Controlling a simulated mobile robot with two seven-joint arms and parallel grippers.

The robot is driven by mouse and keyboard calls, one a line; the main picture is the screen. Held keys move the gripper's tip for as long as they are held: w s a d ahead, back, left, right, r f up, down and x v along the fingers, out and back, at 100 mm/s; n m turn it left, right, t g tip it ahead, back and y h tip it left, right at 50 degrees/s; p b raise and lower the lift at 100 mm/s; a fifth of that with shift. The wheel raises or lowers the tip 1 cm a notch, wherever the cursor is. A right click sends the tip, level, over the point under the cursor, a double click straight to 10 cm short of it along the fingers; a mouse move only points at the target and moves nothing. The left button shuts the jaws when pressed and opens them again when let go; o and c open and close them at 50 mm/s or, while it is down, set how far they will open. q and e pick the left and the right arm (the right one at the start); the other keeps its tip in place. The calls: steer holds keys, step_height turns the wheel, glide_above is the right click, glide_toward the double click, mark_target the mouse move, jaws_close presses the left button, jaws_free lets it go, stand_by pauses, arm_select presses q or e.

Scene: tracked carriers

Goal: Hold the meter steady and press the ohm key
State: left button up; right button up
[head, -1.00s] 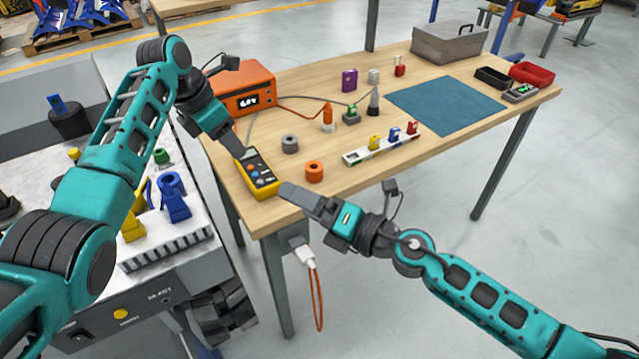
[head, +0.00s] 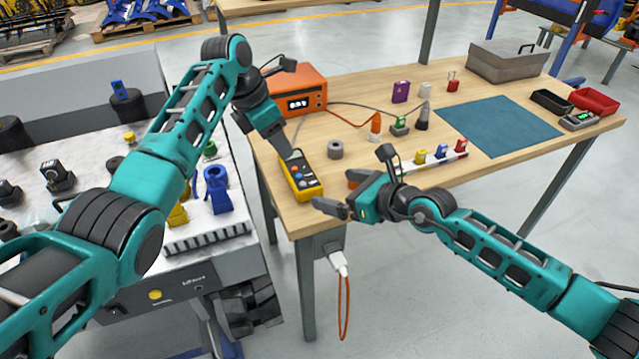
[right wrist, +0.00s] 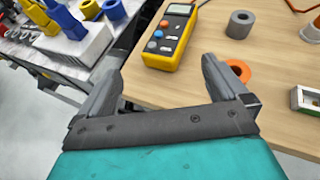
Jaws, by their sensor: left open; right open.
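An orange ring (right wrist: 237,69) lies by the right gripper's right finger, mostly hidden in the head view. A grey ring (head: 335,150) stands right of the meter. An orange box with a display (head: 300,92) stands behind. The table's front edge is close to my right gripper.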

mark_target(306, 183)
steer(key=x, duration=0.7)
steer(key=shift+w+a+f, duration=0.1)
steer(key=shift+w+a, duration=0.15)
steer(key=shift+a, duration=0.05)
steer(key=shift+c, duration=0.4)
steer(key=c, duration=1.1)
arm_select(q)
jaws_close()
arm_select(e)
steer(key=shift+c, duration=0.2)
stand_by(0.5)
